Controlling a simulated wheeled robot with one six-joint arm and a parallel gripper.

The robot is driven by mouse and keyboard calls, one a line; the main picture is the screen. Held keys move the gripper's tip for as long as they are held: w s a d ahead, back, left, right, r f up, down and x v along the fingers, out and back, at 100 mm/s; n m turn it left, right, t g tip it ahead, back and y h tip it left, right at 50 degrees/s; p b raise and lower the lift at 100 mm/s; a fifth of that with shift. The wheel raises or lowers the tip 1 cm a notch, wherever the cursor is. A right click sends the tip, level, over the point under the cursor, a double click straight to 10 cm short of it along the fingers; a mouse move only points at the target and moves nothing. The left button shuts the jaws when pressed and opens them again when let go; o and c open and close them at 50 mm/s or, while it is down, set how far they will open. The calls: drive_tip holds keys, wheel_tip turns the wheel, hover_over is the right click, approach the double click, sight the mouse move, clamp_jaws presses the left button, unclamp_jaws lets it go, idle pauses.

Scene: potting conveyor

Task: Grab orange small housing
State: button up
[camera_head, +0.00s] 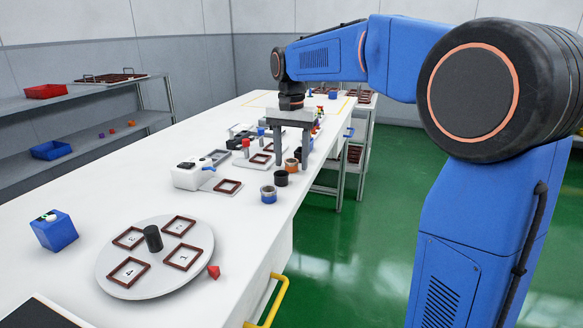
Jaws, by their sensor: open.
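A small orange cylindrical housing (291,166) with a dark opening on top stands near the right edge of the long white table. My gripper (290,158) points down above it, with its two grey fingers spread wide. The fingers appear to come down on either side of the orange housing; whether they touch it I cannot tell. Nothing is held. A black housing (281,179) and a blue housing (268,195) with a metallic body stand nearer in the same row.
A round grey turntable (203,262) with several brown frames is in front on the white table (120,190). A white device (190,178) and more brown frames crowd the left of my gripper. A blue box (54,231) stands at left. Yellow handle (270,300) juts out.

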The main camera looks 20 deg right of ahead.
drive_tip(key=c, duration=1.1)
